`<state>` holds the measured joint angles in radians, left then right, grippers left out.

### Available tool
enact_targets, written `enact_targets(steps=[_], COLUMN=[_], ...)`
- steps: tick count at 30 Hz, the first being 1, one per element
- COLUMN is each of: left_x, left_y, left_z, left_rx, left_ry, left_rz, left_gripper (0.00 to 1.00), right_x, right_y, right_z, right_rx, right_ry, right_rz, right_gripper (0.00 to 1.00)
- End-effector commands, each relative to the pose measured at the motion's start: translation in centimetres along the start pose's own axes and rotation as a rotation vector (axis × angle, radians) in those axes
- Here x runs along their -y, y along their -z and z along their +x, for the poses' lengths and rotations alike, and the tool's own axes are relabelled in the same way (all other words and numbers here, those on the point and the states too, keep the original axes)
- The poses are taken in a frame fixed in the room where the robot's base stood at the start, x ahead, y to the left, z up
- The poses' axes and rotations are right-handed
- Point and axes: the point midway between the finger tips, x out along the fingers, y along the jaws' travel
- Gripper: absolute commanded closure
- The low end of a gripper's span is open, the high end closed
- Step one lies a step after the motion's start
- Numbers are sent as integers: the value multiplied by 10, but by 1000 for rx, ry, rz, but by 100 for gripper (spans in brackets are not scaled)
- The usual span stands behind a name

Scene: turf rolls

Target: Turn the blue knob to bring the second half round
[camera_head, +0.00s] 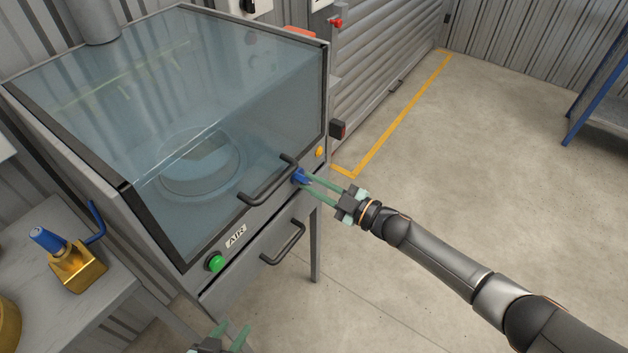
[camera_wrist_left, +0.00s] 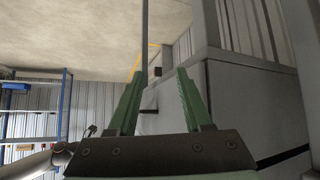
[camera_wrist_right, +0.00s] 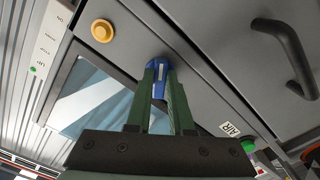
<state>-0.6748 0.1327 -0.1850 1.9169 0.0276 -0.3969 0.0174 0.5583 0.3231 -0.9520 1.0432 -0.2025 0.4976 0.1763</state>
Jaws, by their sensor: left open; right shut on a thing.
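The blue knob (camera_head: 299,176) is on the front panel of a grey cabinet with a glass hood, near its right end. My right gripper (camera_head: 309,184) is shut on the knob. In the right wrist view the blue knob (camera_wrist_right: 159,80) sits between the two green fingers, with a pale line on its face. Under the glass hood (camera_head: 230,90) a round ring-like thing (camera_head: 200,165) lies, blurred by the glass. My left gripper (camera_head: 231,331) is at the bottom edge of the head view, open and empty; its fingers also show in the left wrist view (camera_wrist_left: 157,100).
A green button (camera_head: 215,263), an AIR label (camera_head: 236,236) and an orange-yellow button (camera_head: 319,152) are on the panel. Black handles (camera_head: 268,181) (camera_head: 284,243) stick out nearby. A brass block with a blue top (camera_head: 75,264) stands on the left bench.

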Motion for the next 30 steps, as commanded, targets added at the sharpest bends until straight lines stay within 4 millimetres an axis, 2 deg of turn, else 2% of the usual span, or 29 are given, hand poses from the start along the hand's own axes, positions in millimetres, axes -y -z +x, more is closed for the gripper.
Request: enact_targets(steps=[15, 22, 30], left_x=[0, 0, -1], left_y=[5, 6, 6], left_z=[-7, -8, -9], left_rx=[3, 4, 5], left_ry=[2, 2, 1], left_rz=[-2, -2, -2], left_gripper=[50, 50, 50], right_x=[2, 3, 3], right_y=[1, 0, 0], right_z=[0, 0, 0], right_rx=[1, 2, 1], right_ry=[0, 1, 0], right_rz=[448, 574, 641], right_gripper=[100, 100, 100])
